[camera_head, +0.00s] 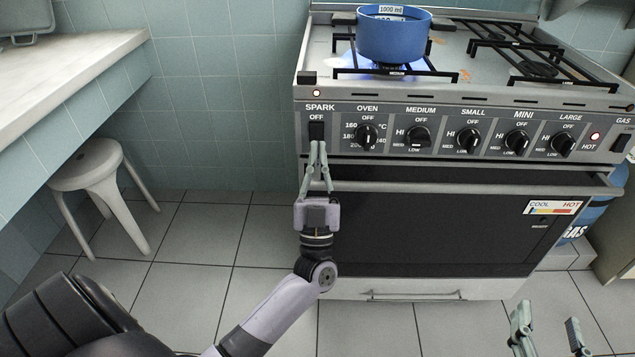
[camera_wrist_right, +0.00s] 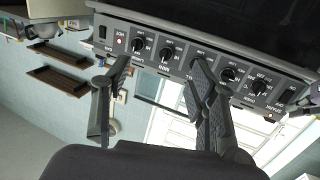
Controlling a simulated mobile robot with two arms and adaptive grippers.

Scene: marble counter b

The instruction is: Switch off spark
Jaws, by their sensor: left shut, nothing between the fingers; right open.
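The spark switch (camera_head: 316,131) is a black rocker at the left end of the stove's front panel, under the labels SPARK and OFF. My right gripper (camera_head: 545,330) is open and empty at the bottom right, well away from the panel. It also shows in the right wrist view (camera_wrist_right: 155,90), with the panel knobs behind it.
A blue pot (camera_head: 392,40) stands on a burner with a blue flame. Several knobs (camera_head: 418,136) line the panel, with a gas switch (camera_head: 620,142) at the right end. The oven handle bar runs below the panel. A white stool (camera_head: 88,165) stands left on open floor.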

